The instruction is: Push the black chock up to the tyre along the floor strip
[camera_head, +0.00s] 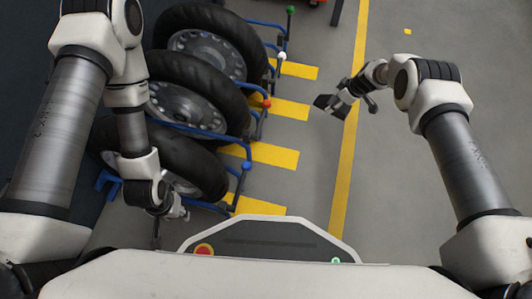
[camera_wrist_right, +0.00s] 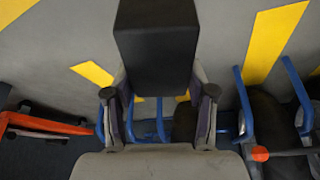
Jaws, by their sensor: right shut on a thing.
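The black chock (camera_head: 324,102) is a dark block at the right end of a short yellow floor strip (camera_head: 288,107), beside the long yellow line. My right gripper (camera_head: 338,101) is shut on it. In the right wrist view the chock (camera_wrist_right: 157,48) sticks out beyond the two fingers (camera_wrist_right: 160,105). I cannot tell whether it touches the floor. Three black tyres stand in a blue rack; the middle tyre (camera_head: 190,92) lies left of that strip, with a clear gap to the chock. My left gripper (camera_head: 174,208) hangs by the near tyre (camera_head: 165,160); its fingers are too small to read.
Blue rack bars (camera_head: 248,160) with posts and coloured knobs, among them a red knob (camera_head: 267,103), stand at the tyres' right ends. Several short yellow strips cross the grey floor. A long yellow line (camera_head: 347,150) runs front to back. Open floor lies right of it.

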